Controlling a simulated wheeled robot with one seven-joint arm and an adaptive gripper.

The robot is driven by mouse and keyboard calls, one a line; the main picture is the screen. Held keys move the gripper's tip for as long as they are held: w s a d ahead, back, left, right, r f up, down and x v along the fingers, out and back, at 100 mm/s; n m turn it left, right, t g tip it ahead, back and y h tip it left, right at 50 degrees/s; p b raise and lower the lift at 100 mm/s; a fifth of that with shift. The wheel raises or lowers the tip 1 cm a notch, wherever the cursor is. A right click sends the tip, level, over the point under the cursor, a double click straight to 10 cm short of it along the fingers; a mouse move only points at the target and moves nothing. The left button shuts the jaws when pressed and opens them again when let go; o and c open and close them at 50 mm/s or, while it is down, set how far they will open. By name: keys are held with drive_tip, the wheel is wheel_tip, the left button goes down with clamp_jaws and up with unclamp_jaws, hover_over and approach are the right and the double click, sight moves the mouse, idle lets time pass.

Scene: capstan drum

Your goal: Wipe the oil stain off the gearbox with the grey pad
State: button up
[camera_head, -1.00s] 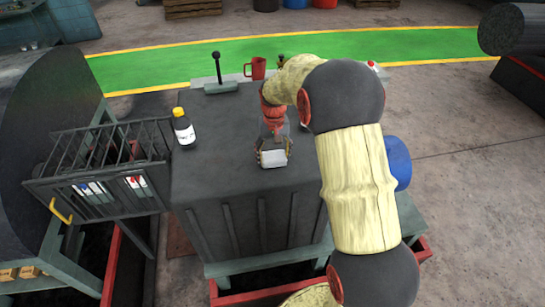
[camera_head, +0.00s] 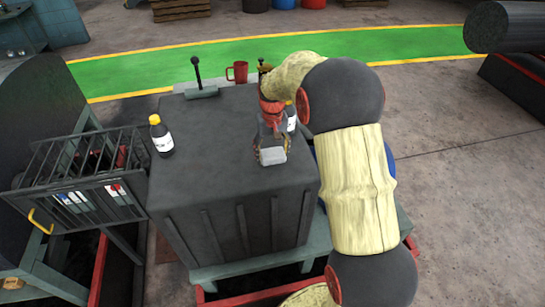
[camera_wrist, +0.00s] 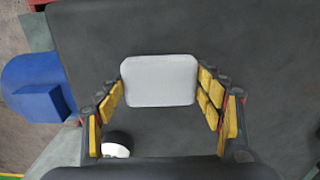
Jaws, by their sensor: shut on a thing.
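The gearbox (camera_head: 215,135) is the large dark grey box in the middle of the head view. Its bare top also fills much of the wrist view (camera_wrist: 255,60). My gripper (camera_head: 271,154) is over the right part of that top. It is shut on the pale grey pad (camera_head: 272,157), which lies flat between the fingertips in the wrist view (camera_wrist: 160,80). I cannot tell whether the pad touches the surface. No oil stain shows; the pad and my arm hide part of the top.
A yellow-capped bottle (camera_head: 160,136) stands at the gearbox's left. Another bottle (camera_head: 291,118) is partly hidden behind my gripper. A barred cage (camera_head: 85,175) adjoins the left. The top's middle is clear.

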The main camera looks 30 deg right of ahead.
drive_tip(key=shift+a+r, duration=0.25)
drive_tip(key=shift+r, duration=0.35)
drive_tip(key=shift+r+p, duration=0.4)
drive_tip(key=shift+d+r+p, duration=0.2)
drive_tip(key=shift+r+p, duration=0.25)
drive_tip(key=shift+r, duration=0.3)
drive_tip(key=shift+a+r+p, duration=0.15)
drive_tip(key=shift+r+p, duration=0.3)
drive_tip(key=shift+r, duration=0.75)
